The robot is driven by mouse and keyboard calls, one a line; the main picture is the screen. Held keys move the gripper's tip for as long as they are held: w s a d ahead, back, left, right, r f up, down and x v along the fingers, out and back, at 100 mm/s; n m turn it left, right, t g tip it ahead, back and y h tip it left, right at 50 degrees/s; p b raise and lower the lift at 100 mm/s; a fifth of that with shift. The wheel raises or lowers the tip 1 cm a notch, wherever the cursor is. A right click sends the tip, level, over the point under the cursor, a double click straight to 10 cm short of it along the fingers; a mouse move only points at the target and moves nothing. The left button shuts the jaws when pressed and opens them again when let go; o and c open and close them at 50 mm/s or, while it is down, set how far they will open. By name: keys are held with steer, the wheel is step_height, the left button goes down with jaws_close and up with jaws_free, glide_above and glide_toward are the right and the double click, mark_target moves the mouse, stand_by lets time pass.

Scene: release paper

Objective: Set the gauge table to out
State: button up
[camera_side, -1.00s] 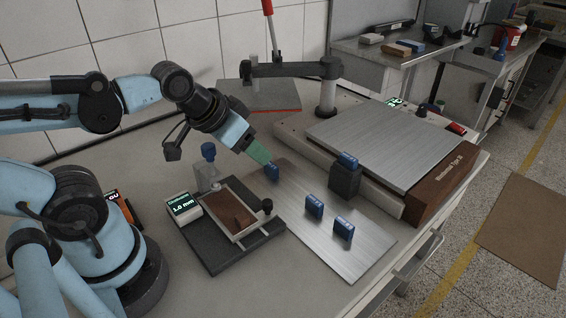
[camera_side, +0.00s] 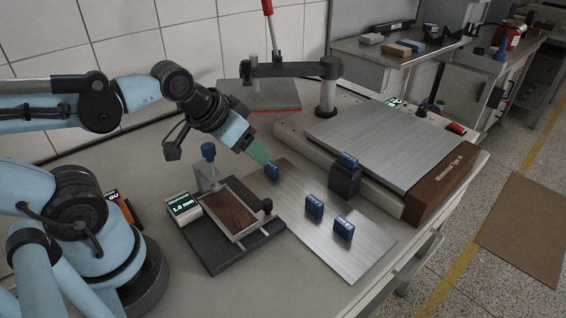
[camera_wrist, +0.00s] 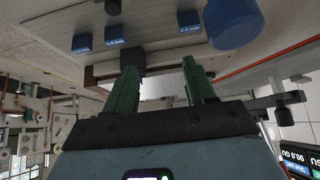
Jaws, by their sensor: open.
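A small unit with a dark base (camera_side: 215,258), a brown plate (camera_side: 232,213) and a display reading 1.0 mm (camera_side: 183,206) stands beside a metal sheet; it seems to be the gauge table. A blue knob (camera_side: 208,151) stands upright at its rear; a large blue cylinder (camera_wrist: 233,22) in the wrist view looks like this knob. My gripper (camera_side: 261,155) points down to the right, behind the unit, close to a blue block (camera_side: 272,172). In the wrist view my gripper (camera_wrist: 161,85) has its two green fingers apart with nothing between them.
Two more blue blocks (camera_side: 314,206) (camera_side: 344,228) stand on the metal sheet (camera_side: 340,255). A dark holder (camera_side: 345,182) carries another blue block. Behind is a large machine with a metal plate (camera_side: 385,145), a post (camera_side: 327,95) and a red lever (camera_side: 268,8).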

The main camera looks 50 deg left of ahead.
steer(key=shift+c, duration=0.6)
step_height(320, 180, up, 2)
steer(key=m+g, duration=0.5)
steer(key=g, duration=0.2)
glide_above(268, 202)
steer(key=shift+a+f, duration=0.1)
steer(key=shift+f, duration=5.7)
jaws_close()
